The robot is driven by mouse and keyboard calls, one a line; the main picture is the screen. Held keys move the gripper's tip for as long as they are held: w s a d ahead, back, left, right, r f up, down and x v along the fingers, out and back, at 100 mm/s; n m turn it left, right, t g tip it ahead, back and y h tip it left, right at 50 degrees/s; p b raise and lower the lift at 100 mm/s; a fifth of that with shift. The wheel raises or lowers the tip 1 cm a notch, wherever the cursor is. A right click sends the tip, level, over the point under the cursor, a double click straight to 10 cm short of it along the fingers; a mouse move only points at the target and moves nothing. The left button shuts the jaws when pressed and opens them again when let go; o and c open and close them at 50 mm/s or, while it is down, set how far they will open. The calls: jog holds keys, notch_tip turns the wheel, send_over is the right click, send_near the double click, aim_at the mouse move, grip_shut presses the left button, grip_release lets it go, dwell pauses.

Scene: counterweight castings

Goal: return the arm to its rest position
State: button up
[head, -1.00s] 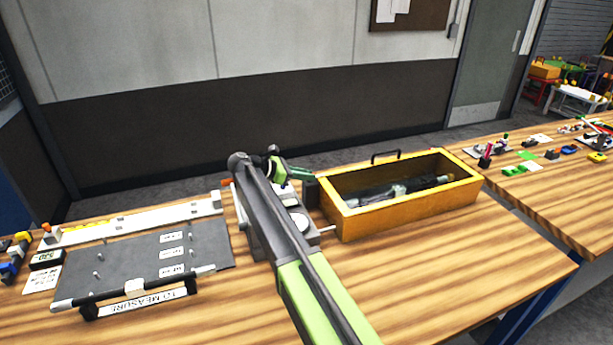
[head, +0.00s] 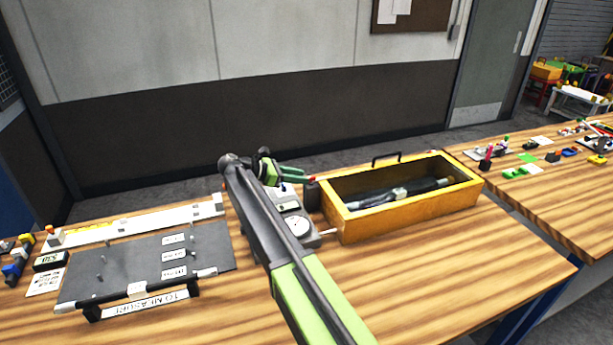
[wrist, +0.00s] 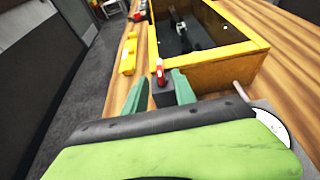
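My arm reaches across the workbench from the lower middle of the head view. My gripper (head: 296,175) is at its far end, above the back of the bench, left of the yellow box. In the wrist view its two green fingers (wrist: 160,90) stand apart. A dark block with a red part (wrist: 162,92) shows between and beyond the fingertips; nothing looks clamped. The same block (head: 312,194) stands by the left end of the box in the head view.
The open yellow box (head: 420,211) holds a dark rod with a pale band (head: 398,194). A device with a round white dial (head: 298,227) stands beside my arm. A grey board (head: 140,258) with pegs and labels lies left. Bench front right is clear.

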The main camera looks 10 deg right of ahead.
jog(key=s+d+r+g+p, duration=0.1)
jog(key=s+d+p, duration=0.1)
jog(key=s+d, duration=0.1)
jog(key=s+d+r+m+y+p, duration=0.1)
jog(key=s+d+r+p, duration=0.1)
jog(key=d, duration=0.3)
jog(key=s+d+r+m+g+p, duration=0.1)
jog(key=s+d+p, duration=0.2)
jog(key=d, duration=0.1)
jog(key=shift+s+d+r+g+y+p, duration=0.15)
jog(key=shift+s+r+g+y+p, duration=0.15)
jog(key=shift+s+r+p, duration=0.1)
jog(key=s, duration=0.1)
jog(key=s+d+m+y+p, duration=0.1)
jog(key=s, duration=0.1)
jog(key=s+d+f+m, duration=0.1)
jog(key=shift+s+d+g+y, duration=0.2)
jog(key=shift+s+g+y, duration=0.1)
jog(key=s+d+f+m+y+p, duration=0.1)
jog(key=s+f+m+y+p, duration=0.2)
jog(key=s, duration=0.5)
jog(key=s+a+f+m+y, duration=0.2)
jog(key=s+a+m+y, duration=0.5)
jog(key=s+a+m, duration=0.3)
jog(key=m, duration=0.3)
jog(key=shift+a+f, duration=0.25)
jog(key=shift+f, duration=0.15)
